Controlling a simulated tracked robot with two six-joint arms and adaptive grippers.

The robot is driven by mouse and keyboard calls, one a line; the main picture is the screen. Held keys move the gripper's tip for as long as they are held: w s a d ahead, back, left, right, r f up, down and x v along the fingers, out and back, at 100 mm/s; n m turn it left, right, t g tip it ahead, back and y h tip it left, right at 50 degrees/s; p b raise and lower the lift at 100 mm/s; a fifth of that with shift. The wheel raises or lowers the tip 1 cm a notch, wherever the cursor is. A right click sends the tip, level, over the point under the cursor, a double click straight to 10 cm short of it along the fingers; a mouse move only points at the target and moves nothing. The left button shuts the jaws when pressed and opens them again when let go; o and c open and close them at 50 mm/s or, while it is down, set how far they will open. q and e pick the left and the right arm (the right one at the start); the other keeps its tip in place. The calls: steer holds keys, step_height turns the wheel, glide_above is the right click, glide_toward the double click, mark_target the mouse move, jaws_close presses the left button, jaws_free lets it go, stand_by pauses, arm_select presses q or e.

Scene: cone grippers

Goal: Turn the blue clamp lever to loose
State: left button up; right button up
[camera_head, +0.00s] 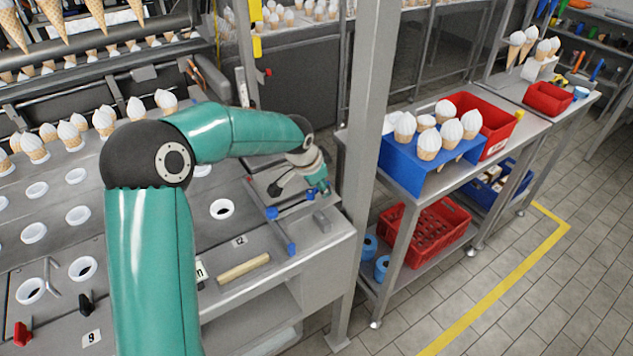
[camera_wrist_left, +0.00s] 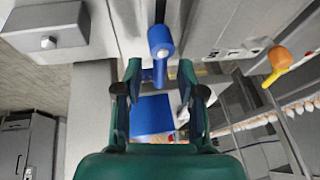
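A blue clamp lever (camera_wrist_left: 161,40) with a rounded end shows in the left wrist view, ahead of and between the fingertips of my left gripper (camera_wrist_left: 160,75). The gripper is open, with a finger on each side, and does not look closed on the lever. In the head view my left gripper (camera_head: 299,186) is over the right end of the metal worktop, by blue lever parts (camera_head: 272,213). Another blue handle (camera_head: 291,249) is at the worktop's front edge. The gripper partly hides the lever's far end. My right gripper is not in view.
A grey post (camera_head: 365,150) stands just right of the gripper. A wooden bar (camera_head: 243,268) lies on the worktop. An orange-tipped yellow part (camera_wrist_left: 279,62) is at right in the wrist view.

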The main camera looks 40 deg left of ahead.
arm_select(q)
steer(key=shift+c, duration=0.2)
jaws_close()
steer(key=shift+a, duration=0.15)
